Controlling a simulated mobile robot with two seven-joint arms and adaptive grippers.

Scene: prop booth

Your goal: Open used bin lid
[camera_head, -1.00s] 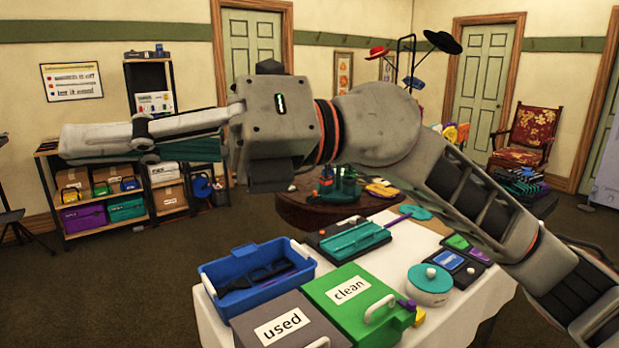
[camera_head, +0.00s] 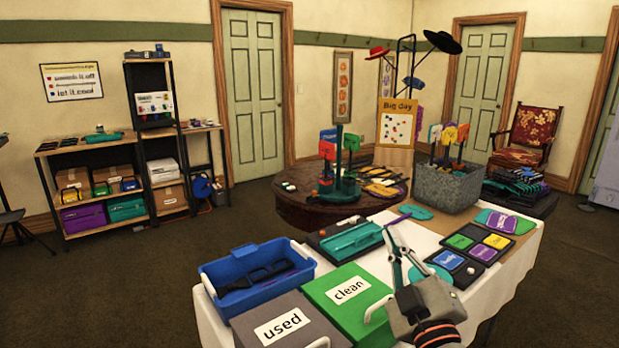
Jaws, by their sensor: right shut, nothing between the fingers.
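The used bin (camera_head: 252,312) is at the front left of the table with its grey lid down flat. The lid has a white label reading "used", and a pale handle at its right is cut by the bottom edge of the view. The green clean bin (camera_head: 328,289) stands beside it on the right, its lid also down. My right gripper (camera_head: 393,234) comes in from the bottom right, shut and empty, with its fingers pointing away over the table. It is to the right of both bins, apart from the used bin's lid. My left gripper is out of view.
A blue caddy (camera_head: 223,272) stands behind the used bin. A teal tool on a dark tray (camera_head: 330,254) lies behind the clean bin. Coloured cards (camera_head: 496,241) and a grey tub (camera_head: 467,192) are at the right. Part of the white tablecloth (camera_head: 497,274) is bare.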

